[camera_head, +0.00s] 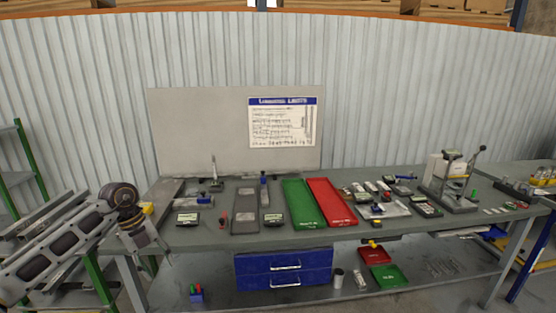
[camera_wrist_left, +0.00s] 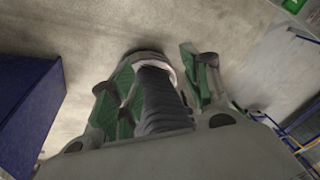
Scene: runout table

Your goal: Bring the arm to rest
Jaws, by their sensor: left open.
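My left arm (camera_head: 60,240) comes in from the left in the head view. Its gripper (camera_head: 150,250) hangs at the left front corner of the grey workbench (camera_head: 200,238), fingers pointing down, apart from the items on the top. In the left wrist view the gripper's green-padded fingers (camera_wrist_left: 158,85) stand apart. A dark ribbed cylinder with a pale ring shows between them; I cannot tell what it is. Bare floor lies beyond. My right arm and gripper are not in view.
A green tray (camera_head: 303,204) and a red tray (camera_head: 330,203) lie mid-bench among gauges and small tools. A press-like stand (camera_head: 449,185) is at the right. Blue drawers (camera_head: 283,268) hang below. A green-framed rack (camera_head: 30,165) stands at the left.

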